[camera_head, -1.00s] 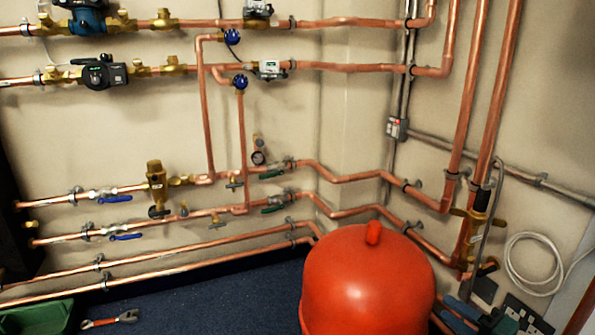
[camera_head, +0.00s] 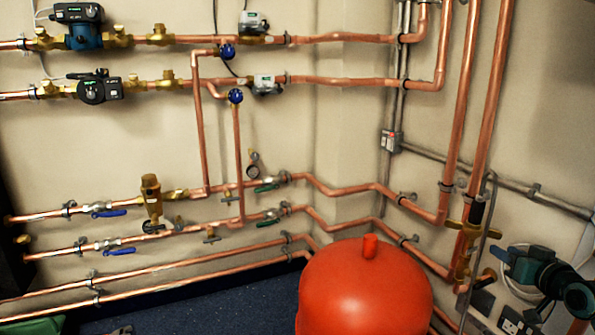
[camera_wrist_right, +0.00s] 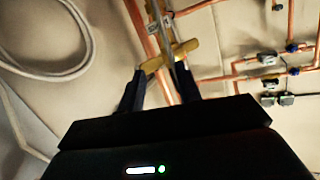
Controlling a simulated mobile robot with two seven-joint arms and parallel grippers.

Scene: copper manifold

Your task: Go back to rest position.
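My right arm comes in at the lower right of the head view, dark teal and black. My right gripper (camera_head: 512,262) is near the brass valve fitting (camera_head: 466,240) on the upright copper pipes. In the right wrist view, two dark fingers stand apart with a gap between them, and the gripper (camera_wrist_right: 160,88) is empty. The brass fitting (camera_wrist_right: 168,55) shows beyond the fingertips, and I cannot tell how far away it is. My left gripper is not in view.
A red tank (camera_head: 365,290) stands on the blue floor at the lower middle. Copper pipes (camera_head: 330,80) with pumps (camera_head: 98,88) and blue-handled valves (camera_head: 108,213) run along the wall. A green tray (camera_head: 35,326) is cut off at the lower left. A white cable loop (camera_wrist_right: 45,40) hangs nearby.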

